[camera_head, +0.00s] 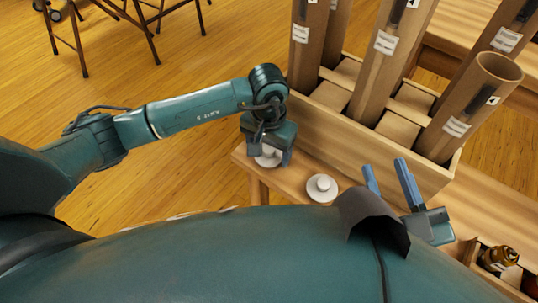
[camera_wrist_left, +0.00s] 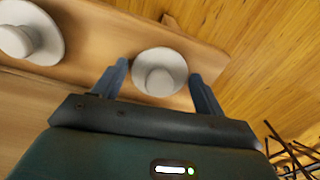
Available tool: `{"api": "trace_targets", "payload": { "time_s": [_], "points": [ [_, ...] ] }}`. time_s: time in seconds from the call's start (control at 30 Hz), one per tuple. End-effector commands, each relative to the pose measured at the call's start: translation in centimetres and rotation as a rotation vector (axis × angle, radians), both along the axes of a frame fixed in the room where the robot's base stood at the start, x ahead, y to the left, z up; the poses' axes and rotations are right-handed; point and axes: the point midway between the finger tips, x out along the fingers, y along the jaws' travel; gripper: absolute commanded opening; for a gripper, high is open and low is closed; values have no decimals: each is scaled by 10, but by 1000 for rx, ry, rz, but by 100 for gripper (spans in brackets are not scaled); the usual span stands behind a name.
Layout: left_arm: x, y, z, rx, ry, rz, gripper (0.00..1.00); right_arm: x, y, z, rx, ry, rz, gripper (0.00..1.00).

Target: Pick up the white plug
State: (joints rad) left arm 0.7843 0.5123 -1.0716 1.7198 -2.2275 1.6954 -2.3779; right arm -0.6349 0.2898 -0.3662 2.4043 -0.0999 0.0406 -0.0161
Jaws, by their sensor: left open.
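Two white round plugs, each a disc with a raised knob, stand on the wooden bench. One plug (camera_head: 267,161) is at the bench's left end; it also shows in the left wrist view (camera_wrist_left: 160,72). My left gripper (camera_head: 270,155) is open above this plug, and in the wrist view its fingers (camera_wrist_left: 159,76) appear on either side of it. I cannot tell whether they touch it. The other plug (camera_head: 322,188) sits to the right, clear of the left gripper, and shows at the wrist view's upper left (camera_wrist_left: 22,40). My right gripper (camera_head: 385,165) is open and empty.
A wooden crate (camera_head: 335,127) with several cardboard tubes (camera_head: 470,105) stands behind the plugs. A small wooden box (camera_head: 478,262) with bottles (camera_head: 498,258) is at the lower right. Metal-legged furniture (camera_head: 150,35) stands at the upper left on open wooden floor.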

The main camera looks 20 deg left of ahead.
Motion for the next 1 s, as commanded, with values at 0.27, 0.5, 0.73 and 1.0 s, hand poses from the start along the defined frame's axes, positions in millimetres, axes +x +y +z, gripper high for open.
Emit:
{"api": "trace_targets", "payload": {
  "time_s": [0.27,0.5,0.73,1.0],
  "points": [
    [0,0,1,0,0,0,64,2,0,9,4,-20,2,36],
    [0,0,1,0,0,0,44,2,0,6,0,-17,1,36],
    [0,0,1,0,0,0,40,2,-1,4,-3,-10,0,36],
    [1,0,33,1,-3,-2,40,1,-2,9,-25,-8,-6,36]
  ]
}}
